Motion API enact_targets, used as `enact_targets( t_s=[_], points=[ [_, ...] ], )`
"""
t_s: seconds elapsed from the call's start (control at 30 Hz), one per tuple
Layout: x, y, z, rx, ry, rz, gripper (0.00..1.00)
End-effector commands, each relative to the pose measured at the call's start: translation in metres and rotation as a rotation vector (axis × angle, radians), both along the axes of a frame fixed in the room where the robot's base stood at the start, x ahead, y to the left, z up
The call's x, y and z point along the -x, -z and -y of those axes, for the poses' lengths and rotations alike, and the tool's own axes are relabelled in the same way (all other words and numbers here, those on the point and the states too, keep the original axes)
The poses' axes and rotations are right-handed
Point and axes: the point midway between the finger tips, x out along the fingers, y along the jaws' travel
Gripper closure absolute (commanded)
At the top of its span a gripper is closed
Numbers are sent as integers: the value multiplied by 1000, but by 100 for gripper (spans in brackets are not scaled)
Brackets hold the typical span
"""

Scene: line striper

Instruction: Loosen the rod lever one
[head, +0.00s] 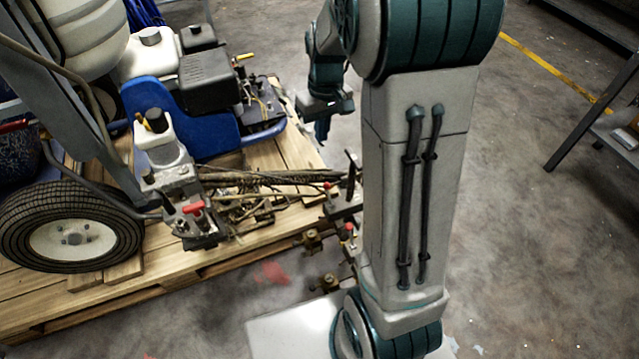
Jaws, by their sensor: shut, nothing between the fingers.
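The line striper (187,107) stands on a wooden pallet at the left in the head view. A red-handled lever (194,208) sits on a clamp block at its near end. Two smaller red-tipped parts, one at the rod end (328,187) and one just below it (349,228), show left of my arm. I cannot tell which of these is rod lever one. My gripper (322,136) points down, shut and empty, beyond the rod-end parts. It appears apart from all the levers. My arm may hide some nearby parts.
The wooden pallet (170,275) has its edge below the clamps. A black tire (68,226) is at the left. Brass-coloured fittings (312,242) stick out near the pallet edge. A metal table (600,115) stands at the right, with open concrete floor (530,220) between.

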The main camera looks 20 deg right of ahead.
Motion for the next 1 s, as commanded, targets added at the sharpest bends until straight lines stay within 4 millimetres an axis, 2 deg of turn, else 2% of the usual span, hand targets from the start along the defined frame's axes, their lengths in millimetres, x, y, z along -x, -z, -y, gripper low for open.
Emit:
enact_targets(
  t_s=[0.03, 0.2, 0.3, 0.57, 0.8, 1.0],
  points=[
    [-9, 35, 4, 0, -9, -17, 100],
    [-29, 86, 13, 0, -44, -48, 100],
    [-36, 102, 16, 0, -56, -59, 100],
    [-37, 125, 17, 0, -64, -67, 100],
    [-33, 170, 14, 0, -64, -68, 100],
    [-31, 198, 12, 0, -64, -66, 100]
  ],
)
